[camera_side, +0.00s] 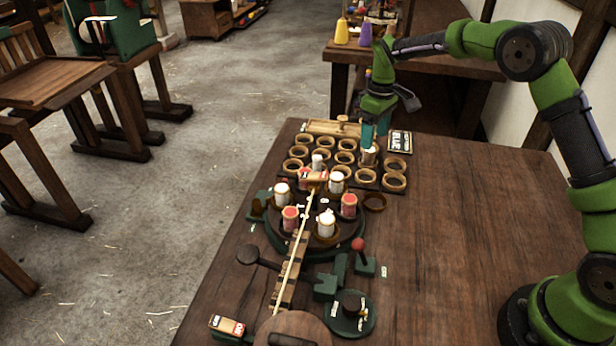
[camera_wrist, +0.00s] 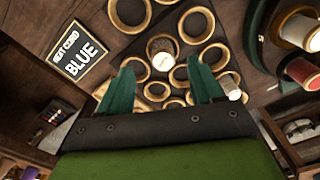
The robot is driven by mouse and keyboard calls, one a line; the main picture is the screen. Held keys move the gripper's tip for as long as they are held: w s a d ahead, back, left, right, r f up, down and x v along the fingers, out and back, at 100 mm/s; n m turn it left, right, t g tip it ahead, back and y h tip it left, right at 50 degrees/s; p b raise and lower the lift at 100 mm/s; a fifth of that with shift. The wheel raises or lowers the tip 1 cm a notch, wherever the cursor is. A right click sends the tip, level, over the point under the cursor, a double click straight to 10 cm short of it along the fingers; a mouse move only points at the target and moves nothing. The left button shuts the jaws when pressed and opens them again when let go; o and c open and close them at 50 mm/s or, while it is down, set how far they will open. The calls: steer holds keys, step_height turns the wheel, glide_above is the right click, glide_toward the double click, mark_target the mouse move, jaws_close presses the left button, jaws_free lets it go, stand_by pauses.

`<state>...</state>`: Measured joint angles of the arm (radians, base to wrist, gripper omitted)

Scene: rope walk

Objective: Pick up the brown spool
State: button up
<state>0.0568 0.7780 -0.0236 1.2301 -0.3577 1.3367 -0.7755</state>
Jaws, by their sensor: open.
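A brown spool with a pale top (camera_side: 369,157) stands upright in a ring of the rack, near its right side. In the wrist view the brown spool (camera_wrist: 162,52) shows beyond and between my fingertips. My gripper (camera_side: 375,134) is just above the spool in the side view, with teal fingers pointing down. In the wrist view my gripper (camera_wrist: 162,70) has its two fingers spread apart with nothing held between them. Whether a finger touches the spool cannot be told.
The rack has several empty rings (camera_side: 394,182). Another pale spool (camera_side: 317,160) stands among them. A round carrier (camera_side: 275,238) with white and red spools is in front. A black sign (camera_wrist: 80,52) reads "BLUE". The table's right side is clear.

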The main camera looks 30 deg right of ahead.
mark_target(369, 157)
steer(key=f, duration=0.5)
steer(key=shift+w+a, duration=0.2)
steer(key=shift+a, duration=0.05)
steer(key=c, duration=1.1)
